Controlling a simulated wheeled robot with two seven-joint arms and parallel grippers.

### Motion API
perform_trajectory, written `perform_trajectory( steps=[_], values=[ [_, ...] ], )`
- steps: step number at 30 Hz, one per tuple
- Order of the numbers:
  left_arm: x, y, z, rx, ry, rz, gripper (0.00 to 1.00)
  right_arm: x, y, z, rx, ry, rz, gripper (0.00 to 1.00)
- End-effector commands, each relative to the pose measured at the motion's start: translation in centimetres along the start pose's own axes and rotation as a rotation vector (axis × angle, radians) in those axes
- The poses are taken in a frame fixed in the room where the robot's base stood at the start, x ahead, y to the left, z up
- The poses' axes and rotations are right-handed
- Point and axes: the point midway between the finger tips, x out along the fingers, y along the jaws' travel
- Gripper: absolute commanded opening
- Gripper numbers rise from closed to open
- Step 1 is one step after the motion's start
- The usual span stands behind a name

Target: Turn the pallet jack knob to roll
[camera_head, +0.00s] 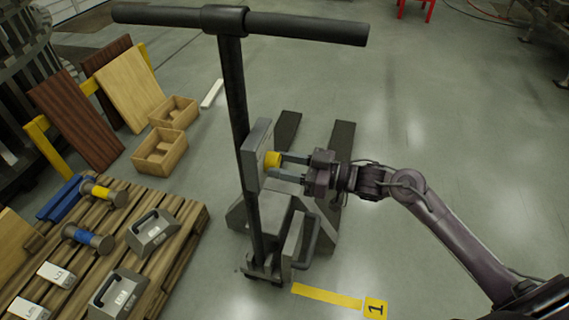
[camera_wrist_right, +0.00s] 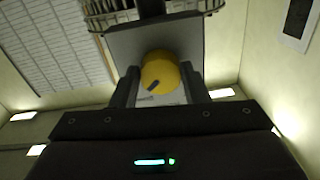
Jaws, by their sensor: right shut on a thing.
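The pallet jack (camera_head: 272,212) stands on the floor in the middle of the head view, with a black T-shaped handle (camera_head: 236,95) rising from it. A grey plate (camera_head: 256,150) on the handle post carries a yellow knob (camera_head: 272,159). My right gripper (camera_head: 283,167) reaches in from the right and is shut on the knob. In the right wrist view the yellow knob (camera_wrist_right: 160,74) sits between the two fingers, in front of the grey plate (camera_wrist_right: 190,40). A dark mark shows on the knob's lower left face. My left gripper is not in view.
A wooden pallet (camera_head: 150,275) with grey weights, dumbbell-like cylinders and blue bars lies at the left. Two small wooden boxes (camera_head: 160,152) and leaning boards (camera_head: 130,85) stand behind it. A yellow floor stripe (camera_head: 327,297) lies in front.

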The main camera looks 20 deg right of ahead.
Motion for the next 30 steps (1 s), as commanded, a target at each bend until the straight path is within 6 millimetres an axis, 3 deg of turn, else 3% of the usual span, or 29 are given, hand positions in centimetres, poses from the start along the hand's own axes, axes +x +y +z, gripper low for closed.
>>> perform_trajectory(
  steps=[11, 30],
  values=[
    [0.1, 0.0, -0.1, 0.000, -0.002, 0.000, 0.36, 0.0, 0.0, 0.1, -0.080, -0.001, -0.002, 0.18],
    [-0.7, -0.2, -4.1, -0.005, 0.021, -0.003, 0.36, 0.0, 0.1, 0.1, -0.608, -0.006, -0.001, 0.18]
  ],
)
